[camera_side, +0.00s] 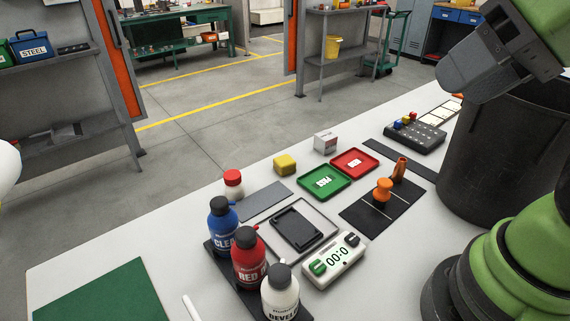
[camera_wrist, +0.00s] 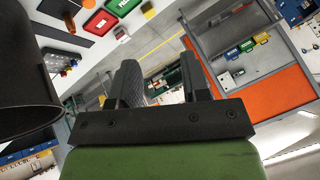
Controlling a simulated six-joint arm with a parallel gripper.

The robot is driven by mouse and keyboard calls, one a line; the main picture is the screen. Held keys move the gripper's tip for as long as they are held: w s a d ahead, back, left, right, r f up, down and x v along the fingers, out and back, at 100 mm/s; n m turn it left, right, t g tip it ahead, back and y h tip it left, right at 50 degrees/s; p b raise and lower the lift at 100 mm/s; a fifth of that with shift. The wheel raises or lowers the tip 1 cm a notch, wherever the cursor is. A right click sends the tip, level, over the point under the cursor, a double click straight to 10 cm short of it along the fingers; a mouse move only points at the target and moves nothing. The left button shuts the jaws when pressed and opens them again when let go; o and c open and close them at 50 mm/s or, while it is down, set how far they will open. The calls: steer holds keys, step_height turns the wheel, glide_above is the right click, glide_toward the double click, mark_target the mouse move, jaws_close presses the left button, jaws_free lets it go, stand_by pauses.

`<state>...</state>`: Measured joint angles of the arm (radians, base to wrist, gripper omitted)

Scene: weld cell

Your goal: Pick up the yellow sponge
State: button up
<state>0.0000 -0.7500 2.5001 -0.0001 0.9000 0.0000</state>
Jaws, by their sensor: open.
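The yellow sponge (camera_side: 285,164) is a small block lying on the white table in the side view, left of the white box and behind the green tray. In the wrist view it shows small at the top edge (camera_wrist: 148,10). My gripper (camera_side: 458,80) is high at the upper right of the side view, well away from the sponge. In the wrist view its two dark fingers (camera_wrist: 161,80) are apart with nothing between them.
Green tray (camera_side: 325,181), red tray (camera_side: 354,163) and white box (camera_side: 325,142) stand near the sponge. A large dark bin (camera_side: 490,160) stands below my gripper.

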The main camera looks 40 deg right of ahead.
steer(key=o, duration=0.6)
steer(key=shift+o, duration=0.2)
steer(key=n+g+h, duration=0.2)
steer(key=g+h, duration=0.1)
glide_above(287, 162)
steer(key=s, duration=0.2)
steer(key=f, duration=2.4)
steer(key=shift+w+a+f, duration=0.1)
steer(key=shift+a, duration=0.15)
steer(key=shift+s+x, duration=0.1)
steer(key=shift+x, duration=1.5)
steer(key=shift+s+x, duration=0.15)
steer(key=shift+x, duration=1.45)
